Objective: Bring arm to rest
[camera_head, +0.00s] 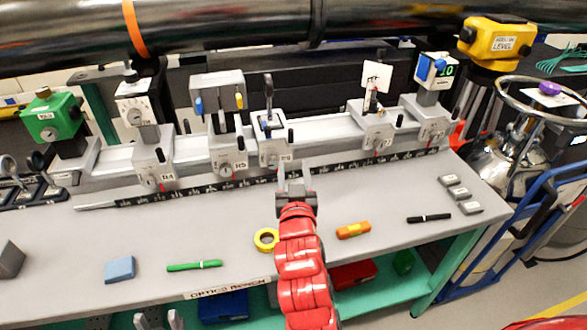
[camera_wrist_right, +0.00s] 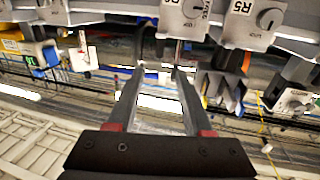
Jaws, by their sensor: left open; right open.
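My right arm (camera_head: 302,265) is red and reaches up over the middle of the grey bench top (camera_head: 215,215). Its gripper (camera_head: 293,174) is open, with its fingers pointing at the rail, just in front of a carriage (camera_head: 275,155) that carries a lens-like post. Nothing shows between the fingers in the right wrist view (camera_wrist_right: 158,78), where the scene looks upside down and a carriage marked R5 (camera_wrist_right: 245,24) hangs at the top. My left gripper (camera_head: 158,320) shows only its fingertips at the bottom edge; they are apart, with nothing seen between them.
Yellow tape (camera_head: 266,239), an orange block (camera_head: 353,230), a green pen (camera_head: 194,265), a blue block (camera_head: 120,269) and a black marker (camera_head: 429,218) lie around the right arm. A black scale strip (camera_head: 210,187) runs before the rail. A dark pipe (camera_head: 220,32) crosses the top.

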